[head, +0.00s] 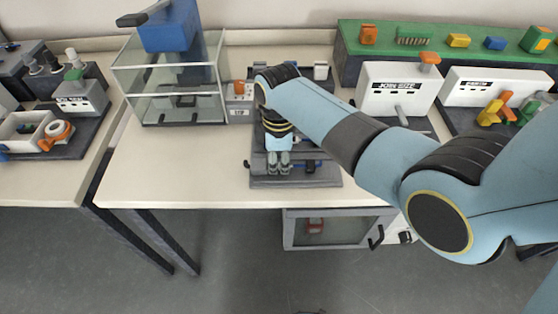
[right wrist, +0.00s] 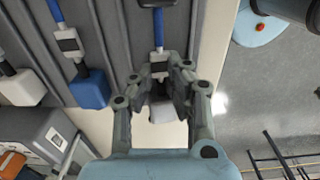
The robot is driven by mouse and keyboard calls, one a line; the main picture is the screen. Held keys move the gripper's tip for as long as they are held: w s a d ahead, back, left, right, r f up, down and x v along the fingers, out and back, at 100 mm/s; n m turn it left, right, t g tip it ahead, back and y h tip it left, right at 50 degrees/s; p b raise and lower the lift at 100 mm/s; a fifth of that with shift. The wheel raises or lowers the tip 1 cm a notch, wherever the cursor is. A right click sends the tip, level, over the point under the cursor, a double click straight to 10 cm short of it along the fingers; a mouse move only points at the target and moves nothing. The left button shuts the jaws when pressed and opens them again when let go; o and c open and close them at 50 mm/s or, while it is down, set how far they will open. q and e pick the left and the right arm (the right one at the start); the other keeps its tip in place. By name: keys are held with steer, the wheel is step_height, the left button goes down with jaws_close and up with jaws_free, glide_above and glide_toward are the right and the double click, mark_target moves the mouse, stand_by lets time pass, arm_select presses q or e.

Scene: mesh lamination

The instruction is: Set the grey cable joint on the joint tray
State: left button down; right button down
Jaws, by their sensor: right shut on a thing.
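In the right wrist view, my right gripper (right wrist: 160,88) is shut on a cable joint with a pale grey end block (right wrist: 164,112). Whether the joint touches the tray cannot be told. In the head view, my right gripper (head: 278,162) points down over a dark fixture (head: 295,182) near the bench's front edge; the joint is too small to make out there. My left gripper is not in view.
A glass-walled box (head: 180,100) stands to the left, with a small orange-topped box (head: 239,100) beside it. A white "JOIN SIZE" machine (head: 398,88) stands behind my arm. A green rack (head: 350,35) is at the back right. Bare bench (head: 180,165) lies left of the fixture.

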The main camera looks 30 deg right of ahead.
mark_target(279, 164)
steer(key=c, duration=1.4)
jaws_free()
step_height(279, 164, up, 12)
steer(key=shift+r+p, duration=0.1)
steer(key=shift+p, duration=0.5)
